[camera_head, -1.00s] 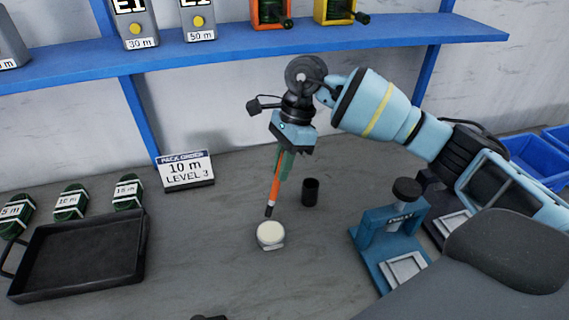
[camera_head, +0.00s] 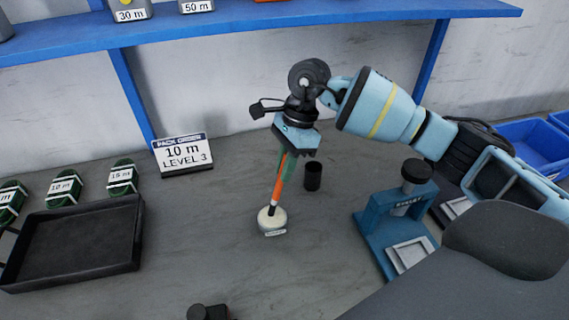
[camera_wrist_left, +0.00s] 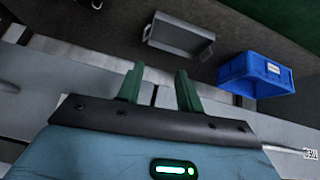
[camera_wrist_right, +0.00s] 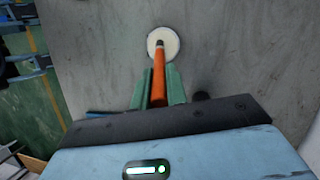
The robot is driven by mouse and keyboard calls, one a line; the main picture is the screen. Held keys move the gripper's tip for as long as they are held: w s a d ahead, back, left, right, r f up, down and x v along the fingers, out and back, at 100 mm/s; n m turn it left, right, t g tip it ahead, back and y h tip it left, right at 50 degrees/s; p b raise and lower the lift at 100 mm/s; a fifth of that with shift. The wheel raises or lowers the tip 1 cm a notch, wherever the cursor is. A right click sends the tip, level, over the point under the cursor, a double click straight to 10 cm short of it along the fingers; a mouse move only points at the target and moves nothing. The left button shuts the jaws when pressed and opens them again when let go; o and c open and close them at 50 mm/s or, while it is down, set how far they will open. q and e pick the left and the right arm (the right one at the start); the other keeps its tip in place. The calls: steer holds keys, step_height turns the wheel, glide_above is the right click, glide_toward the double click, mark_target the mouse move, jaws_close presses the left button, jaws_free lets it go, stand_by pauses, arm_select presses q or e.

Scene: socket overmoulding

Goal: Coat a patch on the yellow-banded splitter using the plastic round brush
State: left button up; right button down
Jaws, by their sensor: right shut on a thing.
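My right gripper (camera_head: 286,152) is shut on an orange-handled brush (camera_head: 279,182) that points down. The brush's dark tip meets the pale top of a small round white pot (camera_head: 272,224); I cannot tell how far in it goes. The right wrist view shows the brush (camera_wrist_right: 159,75) between the green fingers and its tip over the white disc of the pot (camera_wrist_right: 153,38). My left gripper (camera_wrist_left: 158,85) is empty, its green fingers apart, in the left wrist view only. I cannot make out a yellow-banded splitter in any view.
A black cup (camera_head: 313,177) stands behind the pot. A blue press (camera_head: 380,232) is at right, a black tray (camera_head: 128,258) at left, with green coils (camera_head: 64,187) behind it. An order card (camera_head: 183,154) stands at the back. A dark object (camera_head: 207,312) shows at the bottom edge.

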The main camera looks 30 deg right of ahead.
arm_select(q)
steer(key=shift+s, duration=0.1)
stand_by(0.4)
steer(key=shift+s+f+b, duration=0.2)
steer(key=shift+f+b, duration=0.1)
steer(key=shift+f, duration=0.1)
arm_select(e)
steer(key=shift+f, duration=0.75)
stand_by(1.1)
arm_select(q)
steer(key=shift+r, duration=0.1)
arm_select(e)
steer(key=shift+r, duration=0.1)
